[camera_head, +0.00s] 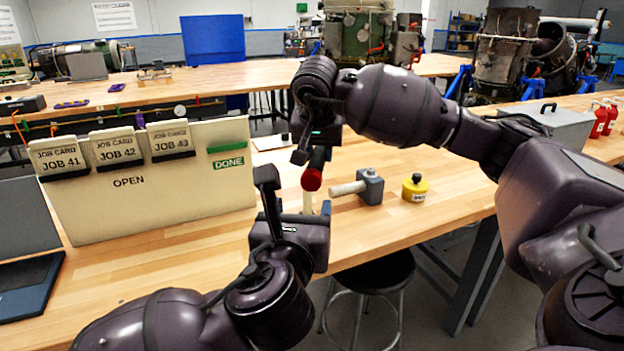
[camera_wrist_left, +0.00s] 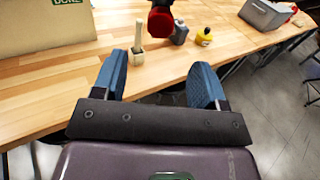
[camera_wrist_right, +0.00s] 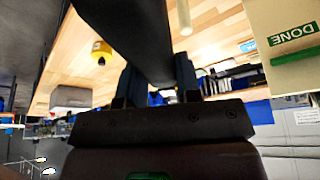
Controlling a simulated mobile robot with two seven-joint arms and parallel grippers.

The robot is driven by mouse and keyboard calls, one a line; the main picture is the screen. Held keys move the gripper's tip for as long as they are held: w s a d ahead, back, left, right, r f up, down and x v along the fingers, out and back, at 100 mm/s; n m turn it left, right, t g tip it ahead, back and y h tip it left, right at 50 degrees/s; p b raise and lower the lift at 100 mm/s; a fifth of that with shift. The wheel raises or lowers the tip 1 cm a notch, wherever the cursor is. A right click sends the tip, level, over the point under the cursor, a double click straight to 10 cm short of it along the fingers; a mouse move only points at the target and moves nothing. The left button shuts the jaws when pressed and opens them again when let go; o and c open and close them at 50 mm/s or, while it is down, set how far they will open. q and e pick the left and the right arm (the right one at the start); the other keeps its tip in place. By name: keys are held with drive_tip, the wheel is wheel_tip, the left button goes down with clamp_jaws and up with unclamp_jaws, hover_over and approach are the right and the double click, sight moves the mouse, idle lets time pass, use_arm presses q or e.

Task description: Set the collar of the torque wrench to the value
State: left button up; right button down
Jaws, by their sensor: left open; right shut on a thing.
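My right gripper (camera_head: 316,140) is shut on a dark tool, which I take to be the torque wrench. Its red end (camera_head: 312,178) hangs below the jaws, over the bench. The red end also shows at the top of the left wrist view (camera_wrist_left: 161,20). In the right wrist view the dark tool (camera_wrist_right: 135,38) passes between the fingers, large and close. No collar marks or value can be read. My left gripper (camera_head: 296,206) is open and empty, below and apart from the red end. Its blue finger pads show spread in the left wrist view (camera_wrist_left: 158,78).
A job card board (camera_head: 215,200) is at the left. A grey toolbox (camera_head: 560,122) is at the back right.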

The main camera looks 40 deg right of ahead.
sight(309, 181)
use_arm(q)
drive_tip(key=shift+x, duration=4)
drive_tip(key=shift+c, duration=0.3)
drive_tip(key=c, duration=1)
drive_tip(key=n, duration=0.3)
drive_tip(key=shift+s, duration=0.1)
drive_tip(key=shift+w+a+r, duration=0.1)
drive_tip(key=shift+w, duration=0.1)
drive_tip(key=o, duration=1)
drive_tip(key=shift+c, duration=0.2)
drive_tip(key=o, duration=0.3)
drive_tip(key=shift+s+r, duration=0.1)
drive_tip(key=shift+r, duration=0.1)
